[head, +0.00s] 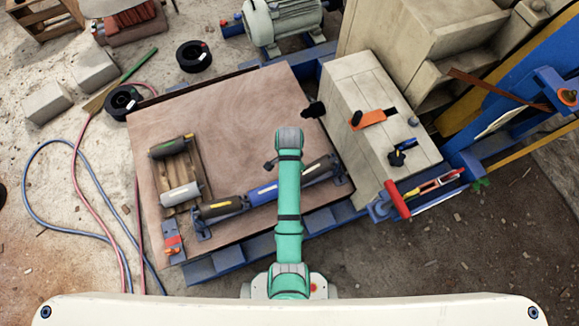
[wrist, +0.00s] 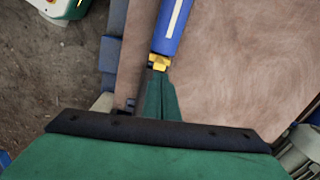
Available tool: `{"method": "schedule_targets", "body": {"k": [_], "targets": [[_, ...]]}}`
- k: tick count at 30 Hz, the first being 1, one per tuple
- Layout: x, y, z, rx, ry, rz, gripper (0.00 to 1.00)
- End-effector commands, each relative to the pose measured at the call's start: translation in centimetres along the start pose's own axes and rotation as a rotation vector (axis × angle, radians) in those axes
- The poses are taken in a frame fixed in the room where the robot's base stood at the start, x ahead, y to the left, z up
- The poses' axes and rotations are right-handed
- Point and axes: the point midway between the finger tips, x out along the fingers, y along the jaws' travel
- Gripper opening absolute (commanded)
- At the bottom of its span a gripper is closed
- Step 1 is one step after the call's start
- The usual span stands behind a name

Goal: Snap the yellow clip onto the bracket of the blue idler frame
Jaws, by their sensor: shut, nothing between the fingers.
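The blue idler frame (head: 205,226) lies along the front edge of the brown tabletop, with dark end rollers and a blue middle roller (head: 262,193). In the wrist view, the blue roller (wrist: 172,28) with a white stripe runs up from the centre. A yellow clip (wrist: 158,61) sits at its near end, by a dark bracket part. My gripper (wrist: 156,74) is shut and empty, its dark tips close to the clip; I cannot tell whether they touch. Whether the clip is fully seated on the bracket cannot be seen. In the head view my arm hides the clip and fingertips.
A wooden pallet (head: 172,168) with two loose rollers stands on the left of the tabletop (head: 225,115). A beige block (head: 368,95) with an orange tool stands to the right. The tabletop's middle is clear.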

Motion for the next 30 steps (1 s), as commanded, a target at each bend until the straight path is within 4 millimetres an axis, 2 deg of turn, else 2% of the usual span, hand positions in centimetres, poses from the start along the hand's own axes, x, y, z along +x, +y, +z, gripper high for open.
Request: {"method": "schedule_targets", "body": {"k": [16, 30], "targets": [[5.0, 0.1, -0.1, -0.002, -0.001, 0.001, 0.0], [5.8, -0.1, 0.1, -0.006, 0.001, 0.0, 0.0]]}}
